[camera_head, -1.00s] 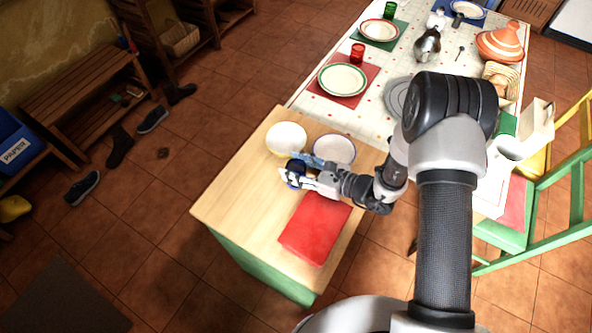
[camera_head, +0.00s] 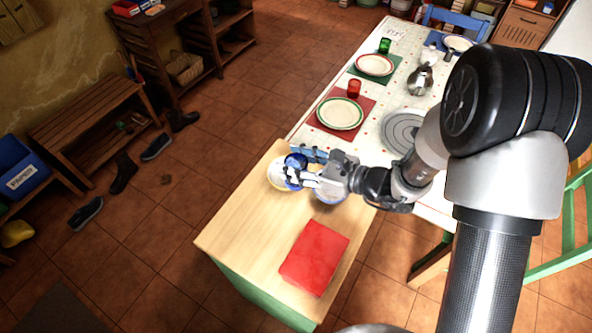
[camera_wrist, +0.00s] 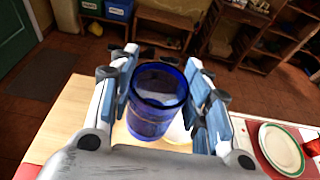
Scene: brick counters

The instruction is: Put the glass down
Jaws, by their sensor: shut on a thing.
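A blue glass (camera_wrist: 158,100) stands upright between the two fingers of my gripper (camera_wrist: 165,92) in the wrist view, its open rim facing up. In the head view the blue glass (camera_head: 295,161) shows at the tip of my gripper (camera_head: 305,165), above the far part of the wooden counter (camera_head: 245,215). My gripper is shut on the glass. The cream bowl (camera_head: 275,176) lies below the glass and is partly hidden. The gripper also covers most of the blue-rimmed plate (camera_head: 329,198).
A red flat item (camera_head: 314,258) lies at the counter's near right. The counter's left and near parts are bare. Beyond it, the dotted table holds a green-rimmed plate (camera_head: 340,113), a red glass (camera_head: 354,89) and a green glass (camera_head: 385,46).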

